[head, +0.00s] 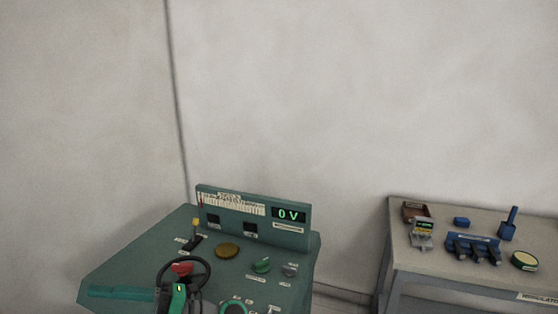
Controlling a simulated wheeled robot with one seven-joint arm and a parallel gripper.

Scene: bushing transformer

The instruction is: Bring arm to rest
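My gripper and arm do not show in the head view. A green control console (135,262) stands at the lower centre-left, with an upright panel carrying a scale strip and a lit display (289,214) reading 0 V. A black ring-shaped handwheel (204,268) with a red part (182,268) at it is at the console's front. A green upright piece (179,298) shows just below, cut by the lower frame edge; I cannot tell what it belongs to.
The console top bears a brass disc (227,251), a green knob (262,266), a grey knob (290,270) and a yellow-tipped lever (195,229). A grey table (415,267) at right holds a meter (422,234), blue parts (473,246) and a round tin (524,261). Walls stand behind.

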